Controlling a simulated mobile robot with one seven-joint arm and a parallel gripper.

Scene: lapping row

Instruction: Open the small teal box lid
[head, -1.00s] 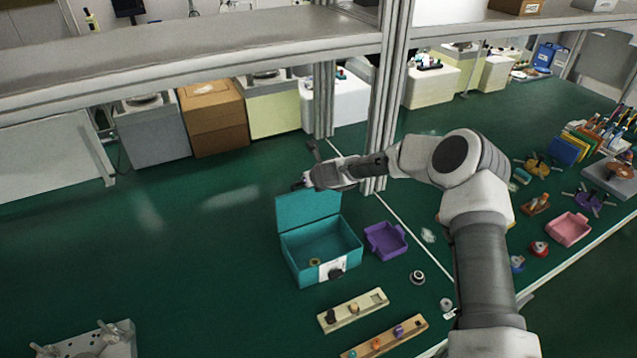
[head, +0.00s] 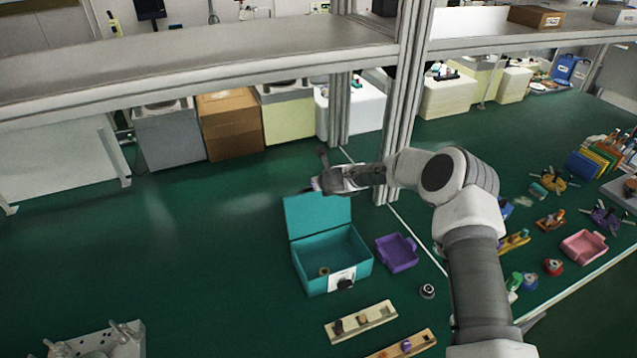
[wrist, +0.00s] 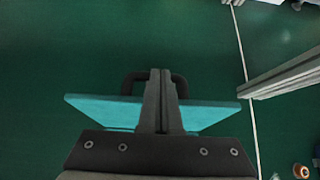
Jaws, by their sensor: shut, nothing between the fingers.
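The small teal box (head: 318,282) stands on the green bench in the head view, with a white label and a dark catch on its front. My gripper (head: 316,186) is just above and behind the lid's top edge. In the wrist view my gripper (wrist: 161,75) is shut and empty, its fingers in front of the lid (wrist: 205,113) and a dark handle (wrist: 180,83). I cannot tell whether they touch.
A purple tray (head: 397,253) sits right of the box. Wooden strips with pegs (head: 361,323) lie in front. A metal post (head: 398,120) and overhead shelf (head: 200,58) stand close behind my arm.

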